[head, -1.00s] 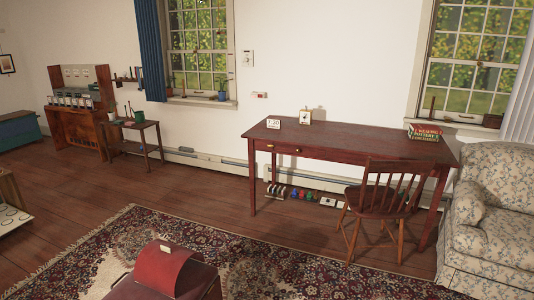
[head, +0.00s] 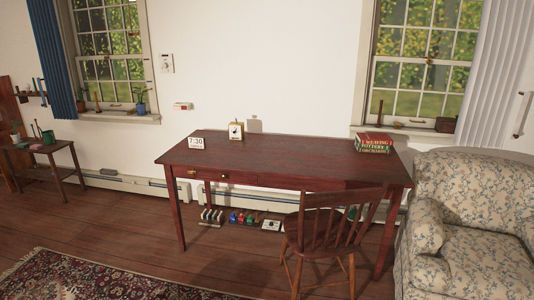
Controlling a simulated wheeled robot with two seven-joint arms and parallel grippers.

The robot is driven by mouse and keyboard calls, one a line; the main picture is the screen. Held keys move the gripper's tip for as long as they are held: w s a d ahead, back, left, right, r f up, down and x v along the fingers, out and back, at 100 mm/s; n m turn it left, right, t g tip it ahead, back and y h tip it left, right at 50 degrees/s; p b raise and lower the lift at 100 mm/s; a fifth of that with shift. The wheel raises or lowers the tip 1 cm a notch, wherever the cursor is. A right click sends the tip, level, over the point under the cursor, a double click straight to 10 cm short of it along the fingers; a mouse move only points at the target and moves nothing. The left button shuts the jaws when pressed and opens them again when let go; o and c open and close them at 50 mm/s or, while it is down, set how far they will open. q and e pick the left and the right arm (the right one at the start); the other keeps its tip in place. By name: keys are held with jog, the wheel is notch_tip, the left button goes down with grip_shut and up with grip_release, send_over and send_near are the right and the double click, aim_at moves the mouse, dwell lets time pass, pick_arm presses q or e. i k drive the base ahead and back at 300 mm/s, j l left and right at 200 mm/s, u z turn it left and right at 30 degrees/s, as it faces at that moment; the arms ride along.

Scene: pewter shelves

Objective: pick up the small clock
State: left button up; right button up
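In the head view a small white clock (head: 196,143) reading 7:30 stands at the left end of the dark red wooden desk (head: 270,165), near its back edge. A second small object (head: 236,131), pale with a gold-coloured frame and a dark mark on its face, stands just right of it and may also be a clock. Neither of my grippers shows in the view.
A wooden chair (head: 325,230) stands at the desk's front right. A patterned rug (head: 90,275) covers the front left floor. A small side table (head: 45,150) stands far left.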

aim_at(239, 135)
jog(key=i+u, duration=0.3)
jog(key=i, duration=1.15)
jog(key=i+j+z, duration=0.8)
jog(key=i, duration=0.15)
jog(key=i+j+z, duration=0.4)
jog(key=j, duration=0.2)
jog(key=i+j+z, duration=0.1)
jog(key=j+z, duration=0.15)
jog(key=j, duration=0.55)
jog(key=j+z, duration=0.25)
jog(key=j, duration=0.55)
